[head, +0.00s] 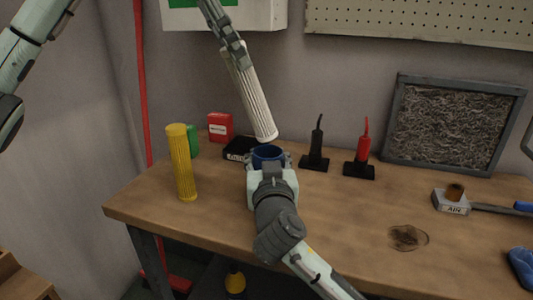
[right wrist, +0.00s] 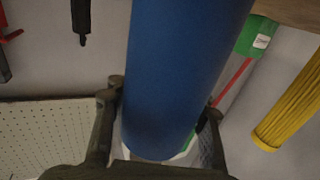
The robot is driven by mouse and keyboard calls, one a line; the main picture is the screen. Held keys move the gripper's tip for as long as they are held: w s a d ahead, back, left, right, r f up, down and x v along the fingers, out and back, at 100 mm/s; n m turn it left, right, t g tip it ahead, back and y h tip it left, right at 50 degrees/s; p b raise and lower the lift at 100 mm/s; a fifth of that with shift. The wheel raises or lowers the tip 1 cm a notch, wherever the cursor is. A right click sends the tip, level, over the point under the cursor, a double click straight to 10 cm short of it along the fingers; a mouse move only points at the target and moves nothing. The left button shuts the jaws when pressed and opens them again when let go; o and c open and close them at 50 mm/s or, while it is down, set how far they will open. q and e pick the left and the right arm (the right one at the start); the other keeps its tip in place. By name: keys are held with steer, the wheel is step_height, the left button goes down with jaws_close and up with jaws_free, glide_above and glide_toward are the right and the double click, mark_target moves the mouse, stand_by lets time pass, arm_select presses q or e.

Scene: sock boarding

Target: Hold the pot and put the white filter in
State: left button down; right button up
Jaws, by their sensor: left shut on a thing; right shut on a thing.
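My left gripper (head: 236,52) is shut on the upper part of the white pleated filter (head: 256,100) at the top middle of the head view. The filter hangs tilted, with its lower end to the right, just above the blue pot. The blue pot (head: 267,153) is mostly hidden by my right gripper (head: 268,160), and its open top faces up. In the right wrist view the blue pot (right wrist: 185,65) fills the middle between the fingers of my right gripper (right wrist: 160,125), which is shut on it.
A yellow pleated filter (head: 182,163) stands on the wooden bench (head: 335,215) at left. Behind are a green can (head: 193,140), a red can (head: 220,127) and a black box (head: 238,149). Black (head: 316,145) and red (head: 361,150) stands are right of the pot. A dark stain (head: 408,237) is at right.

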mark_target(234, 74)
arm_select(q)
steer(key=shift+f, duration=1.85)
steer(key=c, duration=1)
jaws_free()
steer(key=shift+f, duration=0.1)
steer(key=v, duration=1.2)
arm_select(e)
steer(key=o, duration=1.5)
steer(key=shift+s, duration=0.1)
steer(key=s, duration=0.8)
steer(key=s+d, duration=0.1)
steer(key=s, duration=0.2)
steer(key=shift+s, duration=0.4)
